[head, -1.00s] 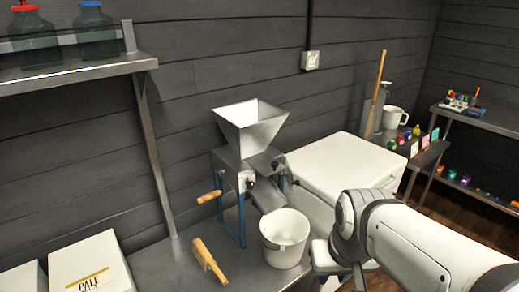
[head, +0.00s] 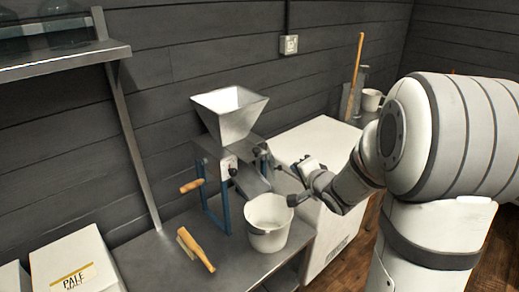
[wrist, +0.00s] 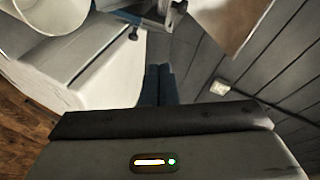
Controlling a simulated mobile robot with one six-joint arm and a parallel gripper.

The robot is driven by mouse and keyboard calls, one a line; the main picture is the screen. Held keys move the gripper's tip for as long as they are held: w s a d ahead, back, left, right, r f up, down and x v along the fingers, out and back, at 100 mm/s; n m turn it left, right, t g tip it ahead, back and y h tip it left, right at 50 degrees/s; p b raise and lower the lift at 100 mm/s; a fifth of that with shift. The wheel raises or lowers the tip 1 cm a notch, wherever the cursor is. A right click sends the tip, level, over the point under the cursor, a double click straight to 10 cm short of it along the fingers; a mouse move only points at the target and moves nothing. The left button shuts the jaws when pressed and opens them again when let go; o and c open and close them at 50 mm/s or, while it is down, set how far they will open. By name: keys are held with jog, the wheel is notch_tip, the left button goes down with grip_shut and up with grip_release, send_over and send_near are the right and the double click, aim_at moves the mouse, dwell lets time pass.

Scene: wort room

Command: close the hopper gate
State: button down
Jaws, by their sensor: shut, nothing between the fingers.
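The grain mill has a flared metal hopper (head: 231,115) on a blue-legged frame. A small plate with a black knob (head: 257,151), apparently the hopper gate, sticks out on the right below the hopper. A second black knob (head: 233,171) is on the mill's front. In the wrist view the hopper (wrist: 240,22) is at the upper right, with a black knob (wrist: 133,34) left of it. My gripper (head: 279,168) is just right of and below the plate's knob, apparently apart from it. Its fingers (wrist: 158,84) are together and empty in the wrist view.
A white bucket (head: 268,222) stands under the mill's chute, close below my gripper. A wooden-handled brush (head: 196,249) lies on the metal bench (head: 160,262). A white chest (head: 325,142) stands behind my gripper. A wooden crank handle (head: 191,185) juts left.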

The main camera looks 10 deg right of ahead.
aim_at(258, 151)
jog(key=w+a+f+y, duration=0.1)
jog(key=w+a, duration=0.1)
jog(key=w, duration=0.2)
jog(key=w+a+f+m+y, duration=0.1)
jog(key=w+a, duration=0.2)
jog(key=w, duration=0.1)
jog(key=w+a+y+p, duration=0.1)
jog(key=w+a, duration=0.2)
jog(key=w, duration=0.2)
jog(key=shift+a+f+m+t+y, duration=0.2)
jog(key=shift+f+m+t+y, duration=0.1)
jog(key=shift+f, duration=0.1)
